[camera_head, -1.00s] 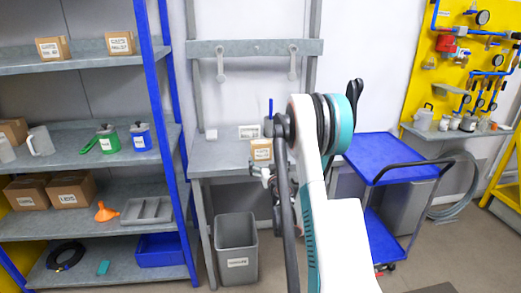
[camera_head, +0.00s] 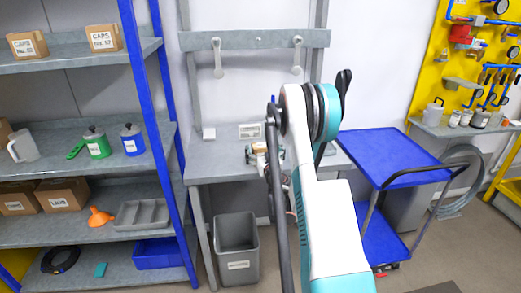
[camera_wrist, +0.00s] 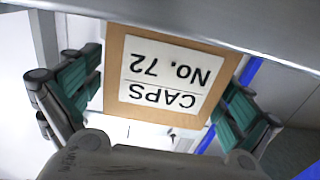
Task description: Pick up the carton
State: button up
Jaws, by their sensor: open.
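The brown carton (camera_wrist: 118,105) fills the middle of the wrist view, with a white label reading "CAPS No. 72" upside down. My gripper (camera_wrist: 165,90) is open, with its green-padded fingers on the left and right of the carton. I cannot tell whether either pad touches it. In the head view, the carton (camera_head: 260,148) is small and partly hidden at the grey workbench (camera_head: 215,158). My gripper (camera_head: 264,154) is around it there, mostly behind my arm.
Two other CAPS cartons (camera_head: 104,38) (camera_head: 27,45) stand on the upper left shelf. A grey bin (camera_head: 237,250) is under the workbench. A blue cart (camera_head: 390,155) stands to the right. A grey edge (camera_wrist: 240,35) crosses the top of the wrist view.

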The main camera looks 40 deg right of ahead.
jog(key=shift+s+a+r, duration=0.1)
jog(key=shift+s+r, duration=0.05)
jog(key=shift+s, duration=0.05)
jog(key=c, duration=1.3)
jog(key=shift+o, duration=0.2)
